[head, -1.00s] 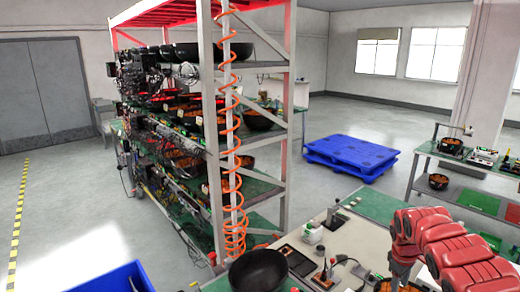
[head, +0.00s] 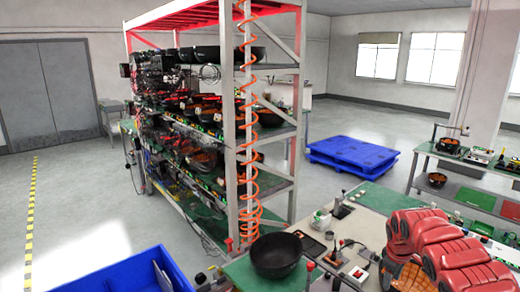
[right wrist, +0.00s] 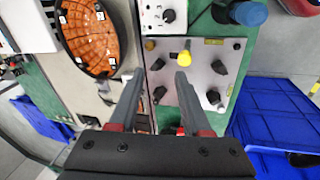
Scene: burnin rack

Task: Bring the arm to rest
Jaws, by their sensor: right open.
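My right arm (head: 440,250), red and segmented, is folded over the right front of the bench in the head view. Its gripper is hard to make out there. In the right wrist view my right gripper (right wrist: 158,80) has two grey fingers apart, with nothing between them. It hangs above a pale panel with black knobs (right wrist: 205,70) and a yellow knob (right wrist: 181,57). I cannot tell whether the fingertips touch it. My left gripper is not in view.
A tall rack (head: 228,120) with bowls and wiring stands at the centre-left. A black bowl (head: 276,254) sits on a green surface before it. A blue bin (head: 125,272) is at lower left, and blue pallets (head: 352,154) lie behind. The floor at left is clear.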

